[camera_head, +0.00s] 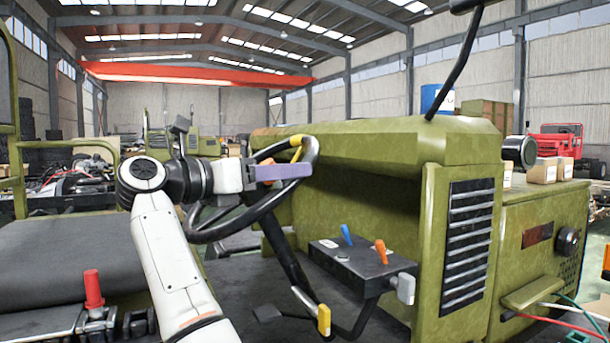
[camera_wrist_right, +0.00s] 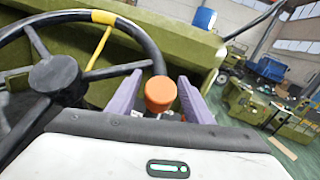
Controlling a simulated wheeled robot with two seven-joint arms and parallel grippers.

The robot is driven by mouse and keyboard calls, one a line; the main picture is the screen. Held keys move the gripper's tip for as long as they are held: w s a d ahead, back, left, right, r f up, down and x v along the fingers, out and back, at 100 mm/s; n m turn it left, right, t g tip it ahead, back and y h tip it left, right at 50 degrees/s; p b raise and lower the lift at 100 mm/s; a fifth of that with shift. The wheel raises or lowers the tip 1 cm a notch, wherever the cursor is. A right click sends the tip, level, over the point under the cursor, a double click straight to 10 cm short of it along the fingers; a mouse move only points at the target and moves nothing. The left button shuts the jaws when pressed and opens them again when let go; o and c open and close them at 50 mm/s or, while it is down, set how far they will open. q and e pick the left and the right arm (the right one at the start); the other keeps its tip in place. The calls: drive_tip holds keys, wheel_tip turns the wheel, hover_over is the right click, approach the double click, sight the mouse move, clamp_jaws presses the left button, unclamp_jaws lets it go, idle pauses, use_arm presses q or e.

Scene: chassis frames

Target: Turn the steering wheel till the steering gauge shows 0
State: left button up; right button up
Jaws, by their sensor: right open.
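The black steering wheel (camera_head: 249,214) stands in front of the green hood, partly hidden by my right arm. In the right wrist view the wheel's hub (camera_wrist_right: 56,75), spokes and rim show at the left, with a yellow band (camera_wrist_right: 103,17) on the rim and a yellow spoke. An orange knob (camera_wrist_right: 160,94) stands by the rim. My right gripper (camera_head: 298,171) is open, its purple fingers on either side of this knob; contact cannot be told. In the head view the fingers mostly hide the knob. I cannot make out a steering gauge. My left gripper is not in view.
A black control box (camera_head: 350,262) with a blue lever (camera_head: 346,234) and an orange lever (camera_head: 380,252) stands right of the wheel. The green hood (camera_head: 400,140) lies beyond. A grey seat (camera_head: 70,258) and a red-handled lever (camera_head: 92,289) are at the left.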

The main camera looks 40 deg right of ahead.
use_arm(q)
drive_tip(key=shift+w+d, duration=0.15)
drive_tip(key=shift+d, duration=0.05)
use_arm(e)
drive_tip(key=shift+d, duration=0.7)
